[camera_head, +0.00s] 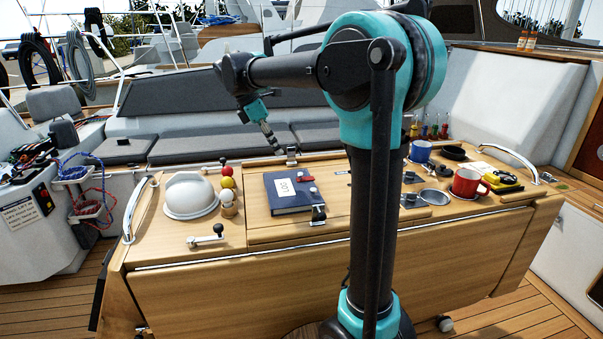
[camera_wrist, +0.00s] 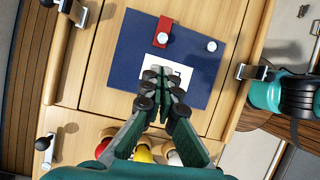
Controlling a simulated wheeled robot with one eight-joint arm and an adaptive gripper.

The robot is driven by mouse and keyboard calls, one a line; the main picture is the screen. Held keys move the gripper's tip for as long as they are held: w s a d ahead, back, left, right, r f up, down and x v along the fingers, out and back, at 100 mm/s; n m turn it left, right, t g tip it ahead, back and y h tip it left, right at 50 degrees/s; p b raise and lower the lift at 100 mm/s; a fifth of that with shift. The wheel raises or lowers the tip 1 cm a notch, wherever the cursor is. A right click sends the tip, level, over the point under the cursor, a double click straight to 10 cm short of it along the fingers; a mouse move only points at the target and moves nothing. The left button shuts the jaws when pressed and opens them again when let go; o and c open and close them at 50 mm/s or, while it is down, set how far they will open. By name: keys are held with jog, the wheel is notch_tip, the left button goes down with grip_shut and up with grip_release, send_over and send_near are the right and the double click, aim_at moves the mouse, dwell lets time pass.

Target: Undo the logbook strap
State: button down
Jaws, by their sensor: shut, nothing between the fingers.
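The dark blue logbook (camera_head: 286,205) with a white label lies flat on the wooden cockpit table; it fills the middle of the wrist view (camera_wrist: 130,60). A short red strap (camera_wrist: 163,27) lies at its edge with a white knob on its end. A separate white stud (camera_wrist: 211,46) stands bare on the cover, apart from the strap. In the head view the strap (camera_head: 305,179) is small. My gripper (camera_head: 276,147) is raised above the logbook. In the wrist view its fingers (camera_wrist: 165,76) are shut and empty, hiding part of the label.
Metal latches (camera_head: 318,215) sit at the logbook's near and far sides. A white dome (camera_head: 190,196), coloured balls (camera_head: 228,183) and a small lever (camera_head: 206,237) are to the left. Red (camera_head: 467,183) and blue (camera_head: 421,151) mugs stand right.

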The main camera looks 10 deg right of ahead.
aim_at(295, 181)
dwell(0.4)
jog(key=x, duration=1)
